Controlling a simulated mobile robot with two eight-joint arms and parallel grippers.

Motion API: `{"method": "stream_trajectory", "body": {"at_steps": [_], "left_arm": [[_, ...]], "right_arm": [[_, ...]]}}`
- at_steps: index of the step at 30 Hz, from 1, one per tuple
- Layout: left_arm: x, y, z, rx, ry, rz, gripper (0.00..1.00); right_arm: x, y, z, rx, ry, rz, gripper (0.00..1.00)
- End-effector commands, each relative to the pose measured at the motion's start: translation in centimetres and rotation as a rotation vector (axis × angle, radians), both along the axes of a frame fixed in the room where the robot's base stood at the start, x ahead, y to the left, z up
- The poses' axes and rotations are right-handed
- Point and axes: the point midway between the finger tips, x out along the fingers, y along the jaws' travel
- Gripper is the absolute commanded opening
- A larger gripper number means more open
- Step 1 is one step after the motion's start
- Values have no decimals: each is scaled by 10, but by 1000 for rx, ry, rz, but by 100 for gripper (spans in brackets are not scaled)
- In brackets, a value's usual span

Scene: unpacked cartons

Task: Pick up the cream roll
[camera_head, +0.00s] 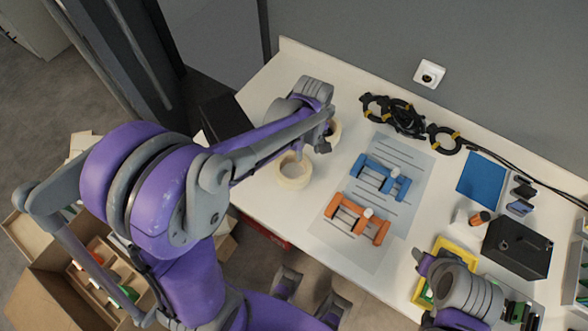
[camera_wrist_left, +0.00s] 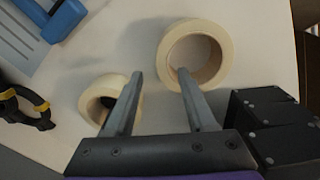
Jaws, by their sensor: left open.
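Two cream rolls lie on the white table. The nearer roll (camera_head: 293,183) shows whole in the head view and sits at the upper right in the left wrist view (camera_wrist_left: 184,27). The second roll (camera_head: 336,131), closer to the wall, is partly hidden by my left gripper in the head view; in the left wrist view (camera_wrist_left: 88,92) a finger covers part of it. My left gripper (camera_wrist_left: 160,72) is open and empty above the table, its fingertips between the rolls in the picture. One finger overlaps the nearer roll's rim; contact cannot be told. My right gripper (camera_head: 427,266) is low at the right, its jaws unclear.
A blue clamp-like tool (camera_head: 380,176) and an orange one (camera_head: 357,219) lie on a printed sheet. Black cables (camera_head: 402,115) lie along the wall. A black box (camera_head: 517,247), a blue pad (camera_head: 482,180) and a yellow tray (camera_head: 450,249) fill the right side.

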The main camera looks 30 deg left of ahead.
Motion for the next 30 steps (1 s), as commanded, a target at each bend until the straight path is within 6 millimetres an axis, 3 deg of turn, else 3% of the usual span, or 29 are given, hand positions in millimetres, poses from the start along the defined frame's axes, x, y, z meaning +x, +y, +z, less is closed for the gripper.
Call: {"method": "stream_trajectory", "body": {"at_steps": [10,20,28,30], "left_arm": [[-6,-2,-45,0,0,-1,56],[-6,-2,-51,0,-1,-1,54],[-6,-2,-51,0,-1,-1,5],[-6,-2,-51,0,-1,-1,0]], "right_arm": [[-1,0,-3,0,1,0,50],[-1,0,-3,0,1,0,50],[-1,0,-3,0,1,0,50],[-1,0,-3,0,1,0,50]]}}
